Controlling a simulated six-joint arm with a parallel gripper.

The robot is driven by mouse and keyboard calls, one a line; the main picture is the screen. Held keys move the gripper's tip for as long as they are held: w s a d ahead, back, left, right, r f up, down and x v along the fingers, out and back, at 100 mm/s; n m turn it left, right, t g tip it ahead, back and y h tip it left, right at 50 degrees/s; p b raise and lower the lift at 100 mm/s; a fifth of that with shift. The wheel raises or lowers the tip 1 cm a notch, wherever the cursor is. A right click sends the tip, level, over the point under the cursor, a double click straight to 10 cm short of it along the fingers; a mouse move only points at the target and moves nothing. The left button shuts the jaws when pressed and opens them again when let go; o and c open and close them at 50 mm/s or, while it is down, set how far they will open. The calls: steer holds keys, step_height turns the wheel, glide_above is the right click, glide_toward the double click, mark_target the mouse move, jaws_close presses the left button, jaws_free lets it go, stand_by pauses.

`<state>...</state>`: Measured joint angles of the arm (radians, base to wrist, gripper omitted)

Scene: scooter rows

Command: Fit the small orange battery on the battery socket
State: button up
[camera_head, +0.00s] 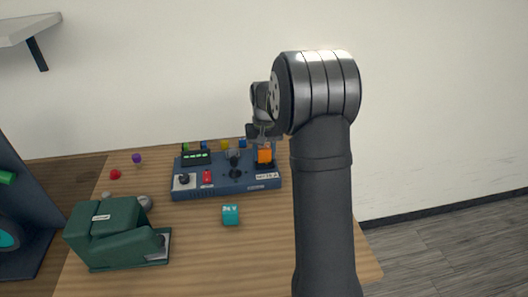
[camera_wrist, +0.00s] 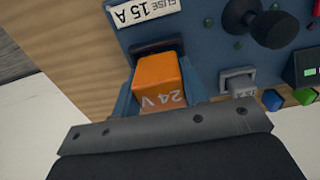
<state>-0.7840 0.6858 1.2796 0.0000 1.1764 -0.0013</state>
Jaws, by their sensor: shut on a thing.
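The small orange battery (camera_head: 265,153), marked 24 V, is upright at the right end of the blue console (camera_head: 225,187). It also shows large in the wrist view (camera_wrist: 158,84). My gripper (camera_head: 264,137) is shut on it from above, with a finger on each side in the wrist view (camera_wrist: 159,98). A dark socket (camera_wrist: 158,48) shows at the battery's far edge, beside the label FUSE 15 A. The battery hides most of the socket, so I cannot tell whether it is seated or just above.
A teal block (camera_head: 230,215) lies in front of the console. A green machine (camera_head: 115,233) stands at the front left. Red (camera_head: 115,174) and purple (camera_head: 137,158) small pieces lie at the back left. A black knob (camera_wrist: 275,25) rises near the gripper. Wood right of the teal block is clear.

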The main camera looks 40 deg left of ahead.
steer(key=shift+f, duration=0.15)
steer(key=o, duration=1.3)
steer(key=shift+o, duration=0.3)
steer(key=o, duration=0.3)
steer(key=shift+r, duration=2.95)
steer(key=shift+f, duration=3)
